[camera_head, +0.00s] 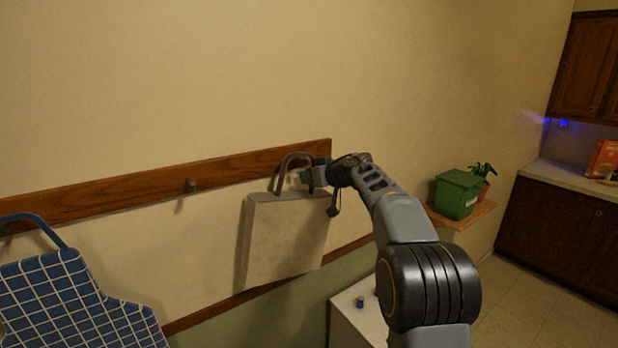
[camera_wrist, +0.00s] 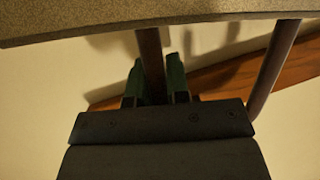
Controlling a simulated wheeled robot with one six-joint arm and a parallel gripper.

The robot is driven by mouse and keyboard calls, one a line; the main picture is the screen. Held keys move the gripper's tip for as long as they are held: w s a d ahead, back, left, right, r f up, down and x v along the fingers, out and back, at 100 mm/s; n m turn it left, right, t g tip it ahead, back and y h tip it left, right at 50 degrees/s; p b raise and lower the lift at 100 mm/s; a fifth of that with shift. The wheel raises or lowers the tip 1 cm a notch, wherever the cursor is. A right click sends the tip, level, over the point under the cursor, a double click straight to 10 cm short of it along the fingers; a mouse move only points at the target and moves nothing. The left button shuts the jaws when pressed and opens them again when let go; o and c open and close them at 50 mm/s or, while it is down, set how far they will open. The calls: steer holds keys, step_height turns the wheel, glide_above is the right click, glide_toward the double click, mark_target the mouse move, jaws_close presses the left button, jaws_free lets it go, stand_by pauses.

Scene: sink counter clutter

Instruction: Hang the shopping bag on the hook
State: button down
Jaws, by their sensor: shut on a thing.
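The shopping bag (camera_head: 286,238) is pale grey with a brown looped handle (camera_head: 290,160). It hangs upright from my gripper in front of the wall, below the wooden rail. My gripper (camera_head: 305,177) is shut on one side of the handle. In the wrist view my gripper's green fingers (camera_wrist: 155,85) sit on both sides of the brown handle strap (camera_wrist: 151,50), and the bag's edge (camera_wrist: 120,22) crosses the top. A hook (camera_head: 190,185) sticks out of the rail to the left of the bag, apart from it. The part of the rail behind the handle is partly hidden.
The wooden rail (camera_head: 110,193) runs along the wall. A blue checked item (camera_head: 70,300) hangs at the far left. A green box (camera_head: 458,194) and a plant (camera_head: 483,172) stand on a shelf at right. A white cabinet (camera_head: 345,318) stands below my arm.

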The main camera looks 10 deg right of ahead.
steer(key=c, duration=1)
jaws_free()
steer(key=shift+s, duration=0.1)
